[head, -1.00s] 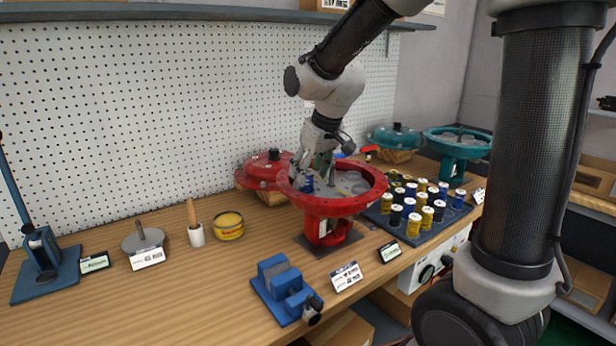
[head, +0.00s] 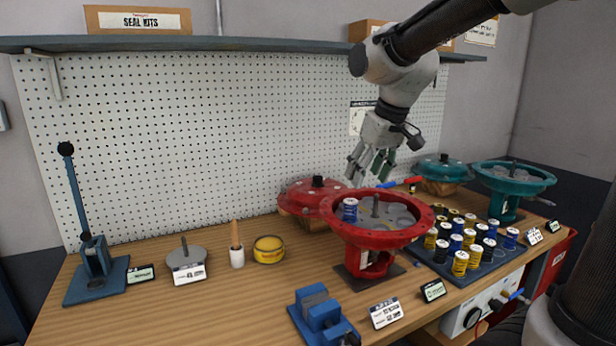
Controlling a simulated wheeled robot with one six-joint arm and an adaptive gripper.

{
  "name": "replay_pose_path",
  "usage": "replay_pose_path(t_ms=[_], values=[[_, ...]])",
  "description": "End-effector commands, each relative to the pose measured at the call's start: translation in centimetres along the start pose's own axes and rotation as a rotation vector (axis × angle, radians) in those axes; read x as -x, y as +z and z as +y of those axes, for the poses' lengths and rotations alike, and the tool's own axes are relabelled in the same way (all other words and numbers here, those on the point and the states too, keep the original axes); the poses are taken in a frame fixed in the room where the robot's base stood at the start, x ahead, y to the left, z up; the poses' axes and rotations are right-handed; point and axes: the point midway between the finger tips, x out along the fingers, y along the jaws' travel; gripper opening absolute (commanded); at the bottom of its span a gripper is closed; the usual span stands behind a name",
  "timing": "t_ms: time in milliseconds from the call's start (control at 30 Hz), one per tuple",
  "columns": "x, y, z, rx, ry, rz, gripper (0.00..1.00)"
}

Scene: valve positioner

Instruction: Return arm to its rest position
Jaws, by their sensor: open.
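My gripper (head: 370,174) hangs from my arm in the head view, fingers pointing down and apart, with nothing seen between them. It is above and behind the red actuator bowl (head: 426,222), clear of its rim. The bowl stands on a dark base plate on the bench. A blue spring can (head: 350,209) stands inside it at the left, beside a central stem (head: 376,205) and pale round seats. A red domed cover (head: 312,192) sits behind the bowl to the left.
A dark tray (head: 436,266) of yellow, blue and black cans lies right of the bowl. A teal bowl (head: 513,180) and teal cover (head: 443,169) stand farther right. A blue vise (head: 322,316) is in front. A shelf (head: 250,43) runs overhead near my arm.

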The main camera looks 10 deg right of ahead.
Motion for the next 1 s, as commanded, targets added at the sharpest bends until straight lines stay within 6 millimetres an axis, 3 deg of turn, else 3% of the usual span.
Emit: replay_pose_path(t_ms=[133, 400, 500, 600, 733, 1000], values=[[-0.8, 5.0, 0.2, -0.024, 0.004, -0.089, 0.56], [2.8, 19.1, 3.4, -0.197, 0.066, -0.110, 0.56], [3.7, 22.4, 4.0, -0.252, 0.091, -0.075, 0.56], [4.7, 23.8, 4.5, -0.290, 0.112, -0.030, 0.56], [5.6, 24.0, 5.0, -0.318, 0.129, 0.008, 0.56], [5.6, 24.0, 5.0, -0.321, 0.130, 0.005, 0.56]])
